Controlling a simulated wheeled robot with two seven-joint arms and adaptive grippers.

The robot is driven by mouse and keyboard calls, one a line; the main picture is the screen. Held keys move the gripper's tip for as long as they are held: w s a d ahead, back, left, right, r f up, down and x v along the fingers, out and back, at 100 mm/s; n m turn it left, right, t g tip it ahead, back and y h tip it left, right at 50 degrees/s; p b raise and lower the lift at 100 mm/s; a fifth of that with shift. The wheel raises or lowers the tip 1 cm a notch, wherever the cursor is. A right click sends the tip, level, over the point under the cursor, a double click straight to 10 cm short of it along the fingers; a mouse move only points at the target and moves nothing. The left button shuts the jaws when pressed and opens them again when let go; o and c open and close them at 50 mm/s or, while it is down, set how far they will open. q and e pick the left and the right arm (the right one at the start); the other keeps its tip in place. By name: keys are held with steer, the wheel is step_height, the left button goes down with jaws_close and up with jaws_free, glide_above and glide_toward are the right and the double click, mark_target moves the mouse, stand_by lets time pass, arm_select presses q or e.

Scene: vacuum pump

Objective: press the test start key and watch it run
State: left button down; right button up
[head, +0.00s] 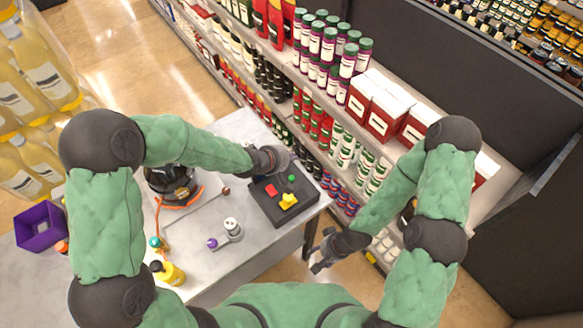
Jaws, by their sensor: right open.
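A dark control box (268,209) lies on the right end of the light table. It carries a red key (271,190), a green key (292,178) and a yellow key (288,201). Which one is the test start key I cannot tell. My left gripper (270,160) is at the box's far edge, above the keys in the picture; contact and its fingers are unclear. A black and orange pump-like unit (172,185) stands left of the box, partly behind my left arm. My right gripper (318,264) is open and empty, beyond the table's right edge.
A grey fitting with a purple knob (213,243) sits mid-table, near thin tubing. A yellow bottle (171,273) stands at the front and a purple bin (40,226) at the left. Stocked shelves (330,90) run close behind the table.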

mark_target(290, 179)
arm_select(q)
steer(key=shift+s, duration=0.1)
steer(key=shift+f, duration=0.1)
step_height(290, 179, down, 8)
steer(key=b, duration=0.7)
steer(key=shift+b, duration=0.3)
steer(key=shift+f, duration=0.3)
steer(key=shift+f, duration=0.15)
stand_by(0.9)
steer(key=shift+f, duration=0.25)
steer(key=shift+f+b, duration=0.45)
stand_by(0.7)
steer(key=shift+r, duration=0.1)
steer(key=shift+r+p, duration=0.75)
steer(key=shift+p, duration=0.15)
